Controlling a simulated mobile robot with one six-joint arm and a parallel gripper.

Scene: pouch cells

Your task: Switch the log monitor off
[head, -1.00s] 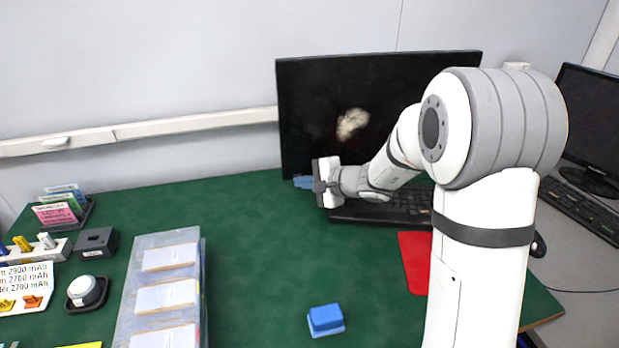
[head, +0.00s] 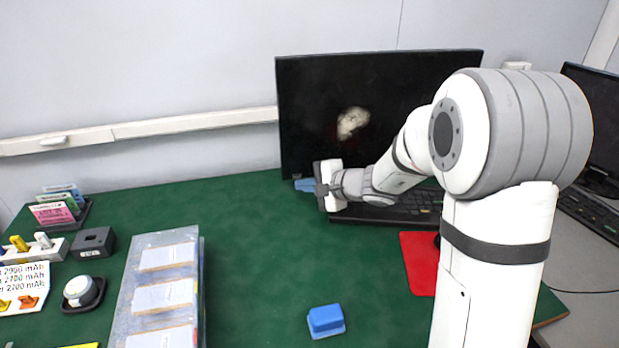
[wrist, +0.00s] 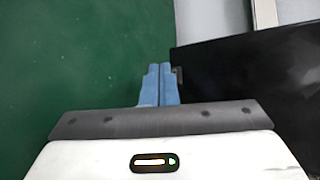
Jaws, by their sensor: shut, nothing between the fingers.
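The log monitor (head: 330,90) stands upright at the back of the green table, and its screen is dark apart from a pale reddish-white blotch. My gripper (head: 298,185) is at the monitor's lower left corner, with its blue fingers pointing left. In the wrist view my gripper (wrist: 159,68) has its two blue fingers together with nothing between them. The dark monitor (wrist: 250,85) lies just right of the fingertips there, beside a small dark piece (wrist: 178,75) at its edge. I cannot tell whether the fingers touch it.
A keyboard (head: 420,205) lies below the monitor, partly behind my arm. A red mat (head: 418,255), a blue block (head: 326,320) and a tray with white pouches (head: 150,250) are on the table. A second monitor (head: 597,125) stands at right.

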